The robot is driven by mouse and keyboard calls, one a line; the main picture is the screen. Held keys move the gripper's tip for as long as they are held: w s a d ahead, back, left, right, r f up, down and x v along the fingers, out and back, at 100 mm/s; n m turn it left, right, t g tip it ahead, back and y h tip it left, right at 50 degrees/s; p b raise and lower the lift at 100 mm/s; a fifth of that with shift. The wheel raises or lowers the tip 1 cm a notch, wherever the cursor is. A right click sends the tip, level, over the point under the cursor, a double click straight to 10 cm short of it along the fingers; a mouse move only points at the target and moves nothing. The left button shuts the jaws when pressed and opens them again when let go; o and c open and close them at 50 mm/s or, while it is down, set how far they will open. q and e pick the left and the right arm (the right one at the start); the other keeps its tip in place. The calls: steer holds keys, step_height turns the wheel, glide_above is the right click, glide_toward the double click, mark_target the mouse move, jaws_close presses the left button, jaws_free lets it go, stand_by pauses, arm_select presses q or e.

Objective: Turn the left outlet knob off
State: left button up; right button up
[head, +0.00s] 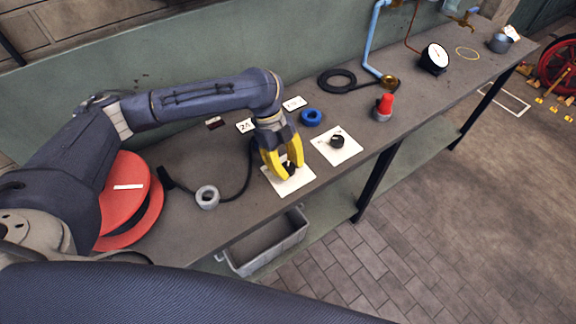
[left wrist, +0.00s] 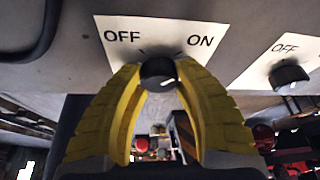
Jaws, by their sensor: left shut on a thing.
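The left outlet knob (head: 290,167) is a small black dial on a white plate (head: 283,186) on the bench. My left gripper (head: 284,168) has its yellow fingers closed around it. In the left wrist view the knob (left wrist: 158,73) sits between the two fingertips (left wrist: 159,78), with OFF printed to its left and ON to its right. A white mark shows on the right part of the knob's near face; I cannot tell exactly which label it points to. A second black knob (head: 337,141) on its own white plate (head: 343,153) stands just to the right. My right gripper is out of view.
A red-topped piece (head: 385,104) stands farther right. A grey ring (head: 207,196) and a red reel (head: 124,198) are at the left. A grey bin (head: 262,247) is below the bench edge.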

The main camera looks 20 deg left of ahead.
arm_select(q)
steer(key=shift+c, duration=0.3)
steer(key=n, duration=0.2)
steer(key=n+t, duration=0.1)
steer(key=n, duration=0.1)
steer(key=shift+s+n+t+h, duration=0.1)
steer(key=shift+n+t+h, duration=0.2)
steer(key=shift+n+h, duration=0.1)
steer(key=n+t, duration=0.1)
steer(key=n, duration=0.3)
steer(key=shift+d+n+t, duration=0.1)
steer(key=shift+n+t, duration=0.2)
steer(key=shift+t, duration=0.1)
steer(key=n, duration=0.2)
steer(key=n+t+y, duration=0.1)
steer(key=n, duration=0.1)
steer(key=shift+t, duration=0.3)
steer(key=shift+n+t+y, duration=0.5)
steer(key=shift+n+y, duration=0.2)
steer(key=shift+n, duration=1.5)
steer(key=o, duration=1.3)
